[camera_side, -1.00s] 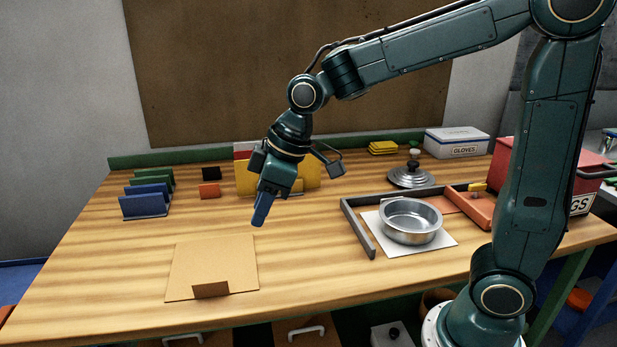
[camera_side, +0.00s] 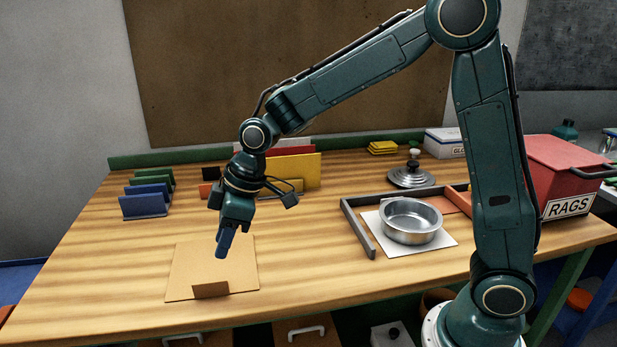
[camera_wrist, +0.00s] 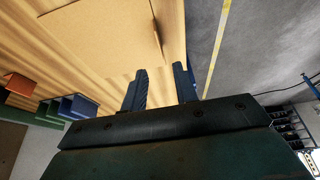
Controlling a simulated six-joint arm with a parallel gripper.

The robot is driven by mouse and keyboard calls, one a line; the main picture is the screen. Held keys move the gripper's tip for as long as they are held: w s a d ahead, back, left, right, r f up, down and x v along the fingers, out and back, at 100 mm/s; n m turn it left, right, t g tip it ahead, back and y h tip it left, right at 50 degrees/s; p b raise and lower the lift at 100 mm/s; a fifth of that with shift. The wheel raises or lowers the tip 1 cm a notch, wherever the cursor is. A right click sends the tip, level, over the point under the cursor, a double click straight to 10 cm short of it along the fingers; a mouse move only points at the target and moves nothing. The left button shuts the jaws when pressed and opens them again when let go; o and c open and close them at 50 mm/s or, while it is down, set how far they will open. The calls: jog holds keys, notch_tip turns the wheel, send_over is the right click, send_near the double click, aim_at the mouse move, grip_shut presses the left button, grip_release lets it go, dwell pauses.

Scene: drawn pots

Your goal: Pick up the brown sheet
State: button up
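The brown sheet (camera_side: 190,266) lies flat on the wooden table at the front left, with a small brown upright tab (camera_side: 210,290) at its front edge. The sheet also shows in the wrist view (camera_wrist: 100,32), at the top. My gripper (camera_side: 222,246) points down with blue fingers. In the side view its tips overlap the sheet's right half; they appear above it, though the exact height is hard to tell. The wrist view shows the two fingers (camera_wrist: 160,88) apart, with nothing between them.
A metal pan (camera_side: 411,238) stands on a white sheet inside a low grey frame (camera_side: 357,228) to the right. Blue and green holders (camera_side: 145,206) stand at the left. Yellow and red panels (camera_side: 310,172) stand behind my gripper. The table around the brown sheet is clear.

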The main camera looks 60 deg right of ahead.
aim_at(209, 283)
jog(key=shift+x, duration=3.2)
jog(key=shift+x, duration=2.55)
jog(key=shift+c, duration=0.2)
grip_shut()
